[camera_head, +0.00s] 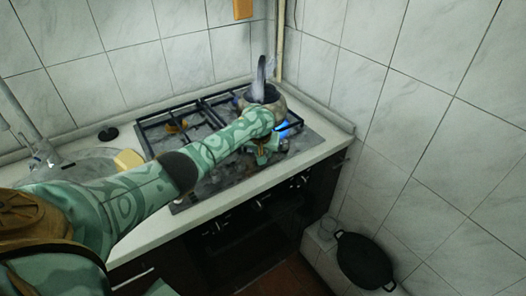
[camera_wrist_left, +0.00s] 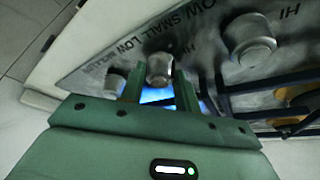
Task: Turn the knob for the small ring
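A row of silver knobs stands on the stove's steel panel. The middle knob (camera_wrist_left: 160,66) in the left wrist view lies between my left gripper's (camera_wrist_left: 158,84) two green fingertips, with small gaps seeming to show on both sides. The gripper is open. Printed words near it include "SMALL" and "LOW", but I cannot tell surely which ring it serves. A larger-looking knob (camera_wrist_left: 250,40) is to its right, another knob (camera_wrist_left: 113,82) to its left. In the head view my left gripper (camera_head: 265,152) is at the stove's right front and hides the knobs. My right gripper is not in view.
A metal kettle (camera_head: 262,96) stands on the stove's back right, with a blue flame (camera_head: 283,130) near it. Black grates (camera_head: 160,118) cover the hob. A sponge (camera_head: 128,159) lies by the sink at left. A black pan (camera_head: 364,262) rests low at right.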

